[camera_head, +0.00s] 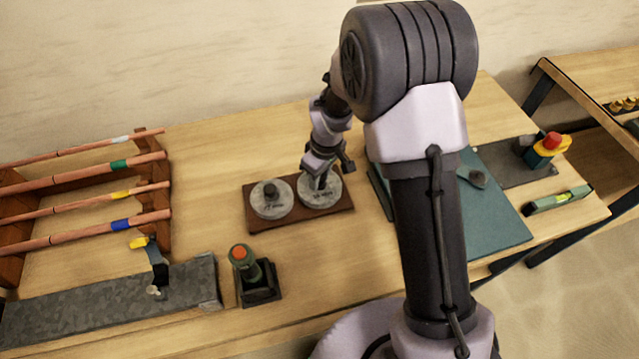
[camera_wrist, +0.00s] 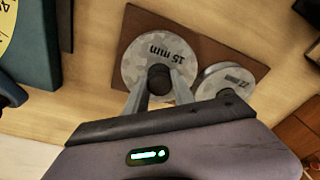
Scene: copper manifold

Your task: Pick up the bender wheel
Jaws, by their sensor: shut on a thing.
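A round grey bender wheel marked "15 mm" (camera_wrist: 143,58) has a dark hub between my gripper's fingers (camera_wrist: 159,86) in the wrist view. My gripper (camera_head: 322,180) is shut on that hub from above. In the head view this is the right-hand wheel (camera_head: 318,199), partly hidden by the gripper. It lies flat at the brown board (camera_head: 292,222); I cannot tell whether it is raised off it. A second grey wheel (camera_head: 271,209) with a dark knob sits on the board's left half. It also shows in the wrist view (camera_wrist: 212,80), marked "22".
A green-handled tool with a red top (camera_head: 240,262) stands in a dark holder in front. A pipe rack (camera_head: 85,167) and a grey metal channel (camera_head: 110,298) are left. A teal mat (camera_head: 500,215), emergency-stop box (camera_head: 547,148) and green level (camera_head: 558,199) are right.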

